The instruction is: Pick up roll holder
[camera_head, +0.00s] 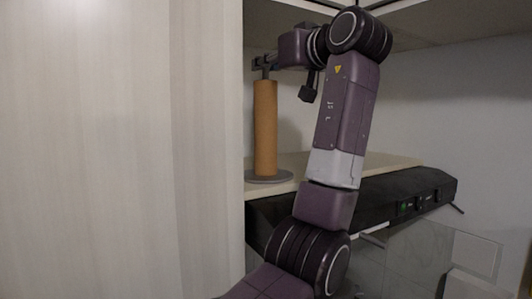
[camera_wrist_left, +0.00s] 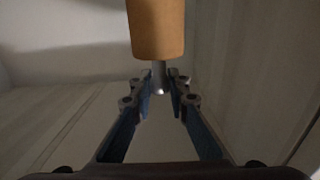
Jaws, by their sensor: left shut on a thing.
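The roll holder (camera_head: 265,130) stands upright on the shelf in the head view, with a brown cardboard roll around its post and a round grey base. My left gripper (camera_head: 263,66) is at its top, shut on the post just above the roll. In the left wrist view, the brown roll (camera_wrist_left: 156,30) fills the top middle, and the metal post sits between the two fingertips of my left gripper (camera_wrist_left: 159,84). The base is hidden in that view. The base appears to rest on the shelf, but I cannot tell whether it touches. My right gripper is not in view.
The pale shelf (camera_head: 388,162) lies above a black range hood (camera_head: 410,199) with small green lights. A large light panel (camera_head: 120,150) stands close on the left of the holder. A cabinet underside (camera_head: 440,22) is close above my gripper. The shelf to the right looks clear.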

